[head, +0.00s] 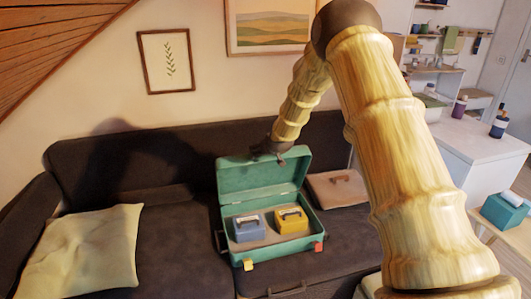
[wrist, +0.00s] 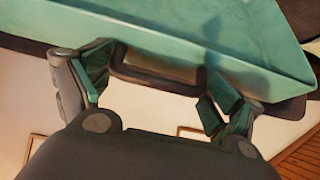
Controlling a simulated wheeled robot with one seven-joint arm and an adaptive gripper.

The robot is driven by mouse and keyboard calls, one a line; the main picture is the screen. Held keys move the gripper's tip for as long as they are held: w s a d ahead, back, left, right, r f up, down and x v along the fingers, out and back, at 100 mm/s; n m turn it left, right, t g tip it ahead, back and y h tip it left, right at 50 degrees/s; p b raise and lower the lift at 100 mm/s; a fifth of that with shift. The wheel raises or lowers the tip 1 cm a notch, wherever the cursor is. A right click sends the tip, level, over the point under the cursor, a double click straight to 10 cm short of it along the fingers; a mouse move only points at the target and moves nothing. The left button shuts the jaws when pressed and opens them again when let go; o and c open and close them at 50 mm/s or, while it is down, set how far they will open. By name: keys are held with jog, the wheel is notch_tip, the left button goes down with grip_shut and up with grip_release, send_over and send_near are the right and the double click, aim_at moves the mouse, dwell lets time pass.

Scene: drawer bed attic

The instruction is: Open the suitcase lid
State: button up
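The teal suitcase (head: 278,247) lies on the dark sofa with its lid (head: 262,177) raised, standing roughly upright at the back. My gripper (head: 268,151) is at the lid's top edge. In the wrist view the lid (wrist: 215,30) fills the top, with a dark handle-like loop (wrist: 155,84) at its edge. My gripper (wrist: 160,88) has its fingers spread, one on each side of this loop. I cannot tell whether they touch it. Inside the suitcase are a blue-grey box (head: 249,229) and a yellow box (head: 291,222).
A brown case (head: 336,190) lies on the sofa (head: 130,170) right of the suitcase. A cream pillow (head: 85,250) is at the left. A white counter (head: 475,140) and a small table with a teal tissue box (head: 503,212) stand at the right.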

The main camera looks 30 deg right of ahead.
dwell(0.4)
jog(key=v, duration=1.2)
jog(key=shift+f, duration=0.1)
dwell(0.4)
